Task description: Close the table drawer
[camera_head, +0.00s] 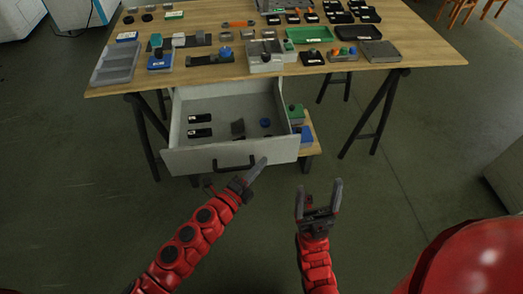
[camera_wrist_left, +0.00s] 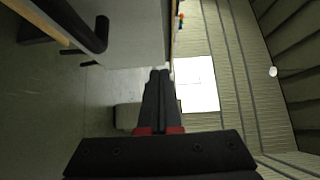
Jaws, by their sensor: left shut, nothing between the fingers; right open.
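The table drawer (camera_head: 229,160) hangs pulled out below the front of the wooden table (camera_head: 260,72) in the head view. Its grey front carries a dark bar handle (camera_head: 233,165), which also shows in the left wrist view (camera_wrist_left: 97,36). Black, grey and blue small items lie inside the drawer. My left gripper (camera_head: 260,165) is shut and empty, with its fingertips at the drawer front, right of the handle; I cannot tell if they touch. In the left wrist view the closed fingers (camera_wrist_left: 158,80) point forward. My right gripper (camera_head: 319,190) is open and empty, right of the drawer.
The tabletop is crowded with a grey tray (camera_head: 116,64), a green tray (camera_head: 311,34) and several small blocks. A low wooden shelf (camera_head: 310,149) with green and blue items stands right of the drawer. Black trestle legs (camera_head: 374,113) support the table. The floor around is clear.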

